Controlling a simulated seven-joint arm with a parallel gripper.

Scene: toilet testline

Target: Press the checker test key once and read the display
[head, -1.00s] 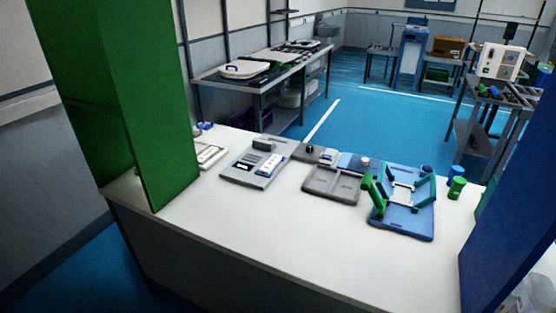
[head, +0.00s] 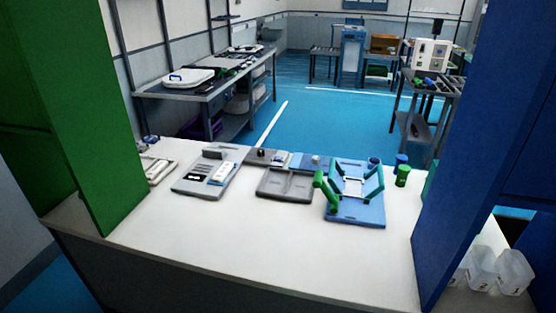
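A grey device (head: 186,187) lies on the white bench, left of centre. It has a raised dark block at its back, a dark label and a pale panel with a blue edge. A white box (head: 432,54) with a green patch and dark round parts on its front stands at the back right. No label naming the checker is readable, so I cannot tell which of these it is. The test key and any display reading are too small to make out. My gripper is not in view.
The white bench (head: 250,245) has a clear front. A grey tray (head: 285,184) and blue fixture (head: 358,212) with green clamps sit on it. A green panel (head: 85,120) and a blue panel (head: 460,150) flank it. Clear numbered bins (head: 512,270) are at lower right.

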